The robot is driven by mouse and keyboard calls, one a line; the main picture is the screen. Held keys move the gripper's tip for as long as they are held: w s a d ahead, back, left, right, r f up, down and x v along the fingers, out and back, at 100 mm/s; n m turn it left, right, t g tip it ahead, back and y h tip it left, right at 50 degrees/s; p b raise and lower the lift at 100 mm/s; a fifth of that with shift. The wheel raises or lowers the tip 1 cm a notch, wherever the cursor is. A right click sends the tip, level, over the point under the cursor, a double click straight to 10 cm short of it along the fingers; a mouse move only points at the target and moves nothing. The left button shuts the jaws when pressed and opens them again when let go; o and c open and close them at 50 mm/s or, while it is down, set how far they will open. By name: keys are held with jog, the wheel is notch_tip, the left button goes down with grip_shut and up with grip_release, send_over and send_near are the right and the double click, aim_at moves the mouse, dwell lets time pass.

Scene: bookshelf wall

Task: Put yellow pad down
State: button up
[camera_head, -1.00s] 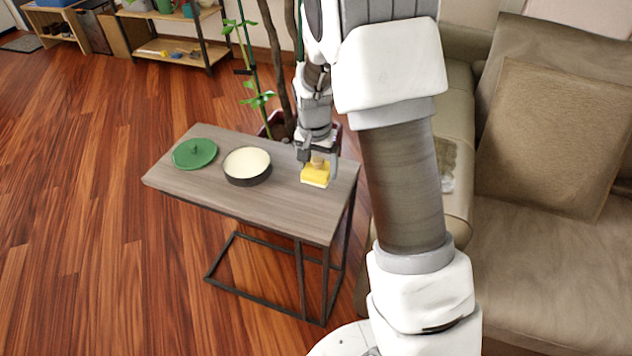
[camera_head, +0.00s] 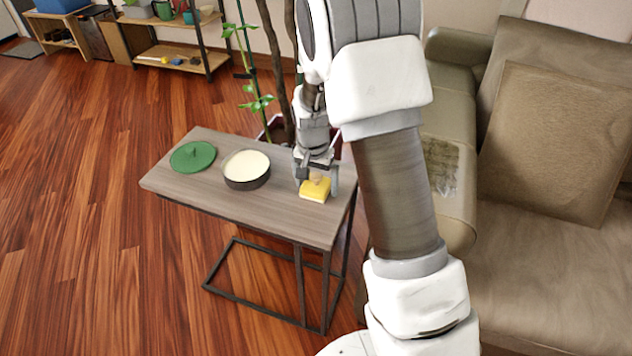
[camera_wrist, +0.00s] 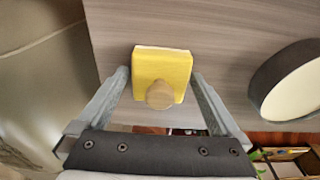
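The yellow pad (camera_head: 315,190) with a tan knob on top appears to rest on the wooden side table (camera_head: 270,209), near its right end. It also shows in the wrist view (camera_wrist: 162,66), with the knob facing the camera. My gripper (camera_head: 317,186) is above and around the pad. In the wrist view, its fingers (camera_wrist: 161,78) are spread wide on both sides of the pad, clear of the knob. Any slight touch at the pad's sides is hard to tell.
A dark round pan with a cream inside (camera_head: 246,169) stands left of the pad. A green lid (camera_head: 193,157) lies farther left. A plant (camera_head: 262,104) stands behind the table, and a sofa (camera_head: 545,235) is at right. The table's front middle is clear.

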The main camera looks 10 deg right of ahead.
aim_at(314, 188)
notch_tip(314, 188, up, 12)
jog(key=s+p, duration=0.1)
jog(key=p, duration=0.3)
jog(key=s+r+n+t+y, duration=0.1)
jog(key=s+r+n+t, duration=0.15)
jog(key=s+r, duration=0.95)
jog(key=s+r+n+t, duration=0.2)
jog(key=s+r+n, duration=0.2)
jog(key=s, duration=0.9)
jog(key=shift+s+r, duration=0.15)
jog(key=shift+r, duration=0.45)
notch_tip(314, 188, up, 19)
jog(key=p, duration=1.9)
jog(key=shift+f, duration=0.1)
